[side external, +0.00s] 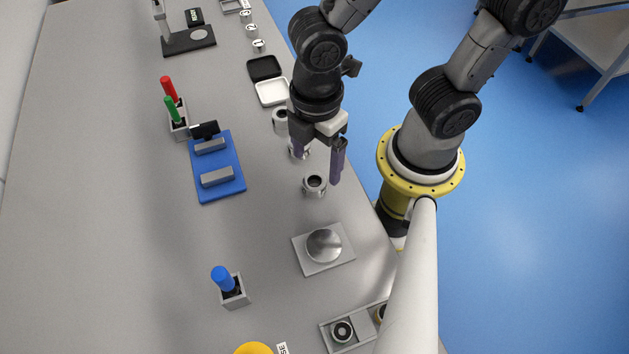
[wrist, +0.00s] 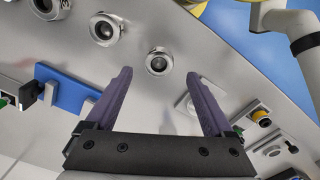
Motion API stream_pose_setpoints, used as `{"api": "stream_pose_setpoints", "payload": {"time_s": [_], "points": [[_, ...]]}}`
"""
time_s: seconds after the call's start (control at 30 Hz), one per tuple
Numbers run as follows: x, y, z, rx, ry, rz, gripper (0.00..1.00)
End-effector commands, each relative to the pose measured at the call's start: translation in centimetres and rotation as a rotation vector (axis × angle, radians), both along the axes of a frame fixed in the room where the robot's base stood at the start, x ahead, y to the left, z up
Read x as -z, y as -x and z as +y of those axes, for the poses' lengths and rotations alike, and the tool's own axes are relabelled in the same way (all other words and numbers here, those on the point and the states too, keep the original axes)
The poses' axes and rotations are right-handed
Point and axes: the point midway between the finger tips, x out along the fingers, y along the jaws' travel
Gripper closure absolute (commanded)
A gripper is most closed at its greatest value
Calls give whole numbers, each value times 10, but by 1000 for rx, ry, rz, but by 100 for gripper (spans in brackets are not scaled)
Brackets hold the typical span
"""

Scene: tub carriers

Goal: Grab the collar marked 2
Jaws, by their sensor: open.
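Three grey metal ring collars stand in a row on the bench. In the side view, the near collar (side external: 314,185) is just below my gripper (side external: 318,167), the middle collar (side external: 304,153) is partly hidden behind a finger, and the far collar (side external: 280,118) is beyond. In the wrist view, one collar (wrist: 159,62) lies ahead between the fingertips of my gripper (wrist: 160,74); another (wrist: 105,28) and a third (wrist: 47,8) are to its upper left. A dark mark shows beside the third, but I cannot read the numbers with certainty. My gripper is open, empty and apart from the collars.
A plate with a silver dome (side external: 323,246) stands nearer the camera. A blue fixture (side external: 217,175) lies left of the collars. A blue-topped holder (side external: 229,287) and a grey tray (side external: 345,333) are near the front. Black and white trays (side external: 271,92) lie beyond. The bench's left side is clear.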

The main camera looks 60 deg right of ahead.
Motion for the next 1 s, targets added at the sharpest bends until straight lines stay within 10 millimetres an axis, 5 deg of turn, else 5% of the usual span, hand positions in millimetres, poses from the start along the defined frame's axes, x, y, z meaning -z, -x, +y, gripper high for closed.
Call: {"api": "stream_pose_setpoints", "payload": {"time_s": [0.43,0.73,1.0], "points": [[49,-2,2,0,2,2,13],[55,-2,2,0,-1,-1,13],[54,-2,2,0,-1,-1,58]]}}
